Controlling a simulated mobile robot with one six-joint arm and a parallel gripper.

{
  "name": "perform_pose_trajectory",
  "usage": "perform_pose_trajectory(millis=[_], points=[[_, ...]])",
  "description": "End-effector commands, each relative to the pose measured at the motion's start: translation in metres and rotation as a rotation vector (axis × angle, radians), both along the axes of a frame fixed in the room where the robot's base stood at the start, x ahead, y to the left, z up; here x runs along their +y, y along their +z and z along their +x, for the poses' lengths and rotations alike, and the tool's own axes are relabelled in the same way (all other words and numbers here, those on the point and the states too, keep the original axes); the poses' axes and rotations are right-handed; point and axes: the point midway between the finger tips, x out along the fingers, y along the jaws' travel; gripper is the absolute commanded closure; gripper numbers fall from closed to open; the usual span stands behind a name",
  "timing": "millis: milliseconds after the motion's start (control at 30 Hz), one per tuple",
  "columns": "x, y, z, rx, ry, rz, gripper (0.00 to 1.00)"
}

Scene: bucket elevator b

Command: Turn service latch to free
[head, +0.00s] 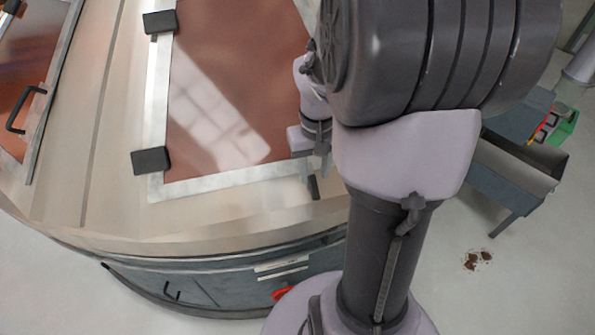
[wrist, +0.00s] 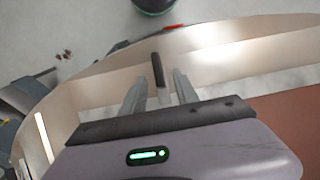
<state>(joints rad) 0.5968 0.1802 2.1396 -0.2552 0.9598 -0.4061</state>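The service latch appears as a short dark bar (head: 314,188) at the lower right edge of the framed red-brown panel (head: 225,90). In the wrist view the dark latch bar (wrist: 157,70) stands between the fingers, near their tips, with a pale piece below it. My gripper (head: 314,168) is over the latch, pointing down at the panel frame. In the wrist view my gripper (wrist: 158,88) has its two grey fingers apart, one on each side of the bar, with visible gaps. Contact is not visible. My arm hides the panel's right side in the head view.
Two dark hinge blocks (head: 151,160) sit on the panel's left edge. A second panel with a black handle (head: 25,110) lies at far left. A red part (head: 283,293) is on the lower casing. A grey trough (head: 515,165) stands right; brown debris (head: 477,260) lies on the floor.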

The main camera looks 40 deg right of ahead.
Motion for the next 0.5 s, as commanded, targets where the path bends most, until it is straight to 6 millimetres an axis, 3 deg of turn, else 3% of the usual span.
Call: perform_pose_trajectory(millis=[33,200,500], points=[[0.000,-0.016,-0.001,0.004,0.000,0.002,0.64],[0.000,-0.048,0.000,0.001,0.000,0.000,0.64],[0.000,-0.064,0.000,-0.001,0.000,0.000,0.64]])
